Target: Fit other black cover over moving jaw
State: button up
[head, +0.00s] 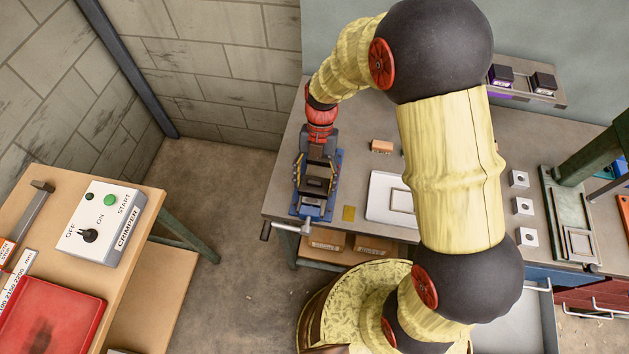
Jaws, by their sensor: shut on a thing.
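A blue bench vise (309,208) is at the left end of the workbench, its screw handle (290,228) sticking out over the front edge. My gripper (317,170) is right over the vise, pointing down, with a dark finger on each side. It is shut on a black cover (318,183) at the level of the vise jaws. The fingers and dark jaw parts overlap here, so I cannot tell whether the cover is seated on the moving jaw or just above it. The fixed jaw and any cover on it are not clearly distinguishable.
On the bench (278,190), right of the vise, are a small yellow plate (349,213), an orange-brown block (381,146) and a white tray (378,205). Several white blocks (522,206) and a green press frame (594,150) stand further right. A crimper control box (104,222) is on the left table.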

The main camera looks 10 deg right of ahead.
jog(key=shift+s+f+b, duration=0.1)
jog(key=shift+f+b, duration=0.2)
jog(key=shift+f, duration=0.1)
jog(key=shift+f, duration=0.15)
jog(key=shift+s+d+f, duration=0.1)
jog(key=shift+s+f, duration=0.05)
jog(key=shift+f, duration=0.15)
jog(key=c, duration=0.6)
jog(key=shift+o, duration=0.2)
jog(key=shift+s, duration=0.1)
jog(key=shift+o, duration=0.7)
jog(key=shift+f+b, duration=0.45)
jog(key=shift+b, duration=0.15)
jog(key=shift+o, duration=0.9)
jog(key=shift+f, duration=0.1)
jog(key=shift+o, duration=0.2)
jog(key=shift+w+a, duration=0.2)
